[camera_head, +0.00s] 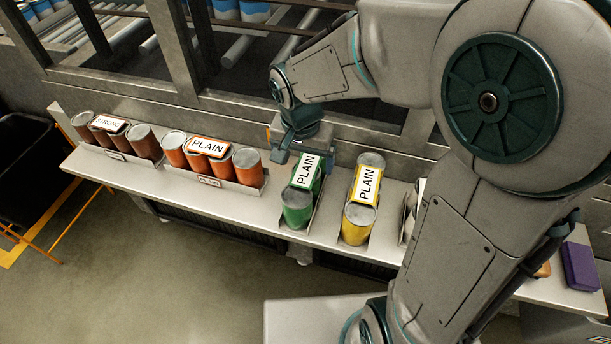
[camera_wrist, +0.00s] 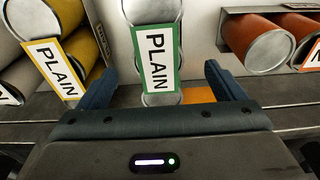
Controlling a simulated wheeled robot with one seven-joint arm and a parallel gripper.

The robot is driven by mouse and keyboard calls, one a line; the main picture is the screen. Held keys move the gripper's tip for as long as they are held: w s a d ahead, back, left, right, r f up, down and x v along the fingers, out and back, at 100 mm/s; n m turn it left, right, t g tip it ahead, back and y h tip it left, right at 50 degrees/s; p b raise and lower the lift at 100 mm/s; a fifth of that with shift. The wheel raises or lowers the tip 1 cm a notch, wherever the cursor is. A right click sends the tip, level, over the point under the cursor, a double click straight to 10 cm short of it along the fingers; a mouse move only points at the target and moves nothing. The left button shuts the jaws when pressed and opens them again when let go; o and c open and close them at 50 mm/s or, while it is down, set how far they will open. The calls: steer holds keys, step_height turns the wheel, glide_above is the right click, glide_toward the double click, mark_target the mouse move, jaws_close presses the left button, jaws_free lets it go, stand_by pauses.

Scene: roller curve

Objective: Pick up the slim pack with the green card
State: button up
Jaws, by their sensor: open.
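The slim pack with the green card (camera_head: 306,171) lies on the bench in a narrow tray. Its card reads PLAIN, and green cans show at its front end. In the wrist view the green-edged card (camera_wrist: 157,60) is near the middle, with grey can ends above and below it. My gripper (camera_wrist: 168,82) is open, with one dark finger on each side of the pack's near end. No contact between fingers and pack is visible. In the head view my gripper (camera_head: 308,150) is over the pack's rear end, and my wrist partly hides that end.
A yellow pack (camera_head: 362,205) with a PLAIN card stands close to the right. Orange cans (camera_head: 210,158) with a PLAIN card and brown cans (camera_head: 117,135) with a STRONG card stand to the left. A grey framed conveyor runs behind the bench. A purple block (camera_head: 580,266) lies far right.

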mark_target(306, 170)
steer(key=shift+w+d+f+p, duration=0.1)
steer(key=shift+w+f+p, duration=0.05)
steer(key=shift+f, duration=1.05)
steer(key=shift+w+d+f+p, duration=0.1)
steer(key=shift+w+d+f, duration=0.1)
steer(key=shift+f, duration=1.05)
steer(key=shift+w+d+f+p, duration=0.1)
steer(key=shift+w+f+p, duration=0.05)
steer(key=shift+f, duration=1.05)
steer(key=shift+a+r, duration=0.1)
steer(key=c, duration=1.8)
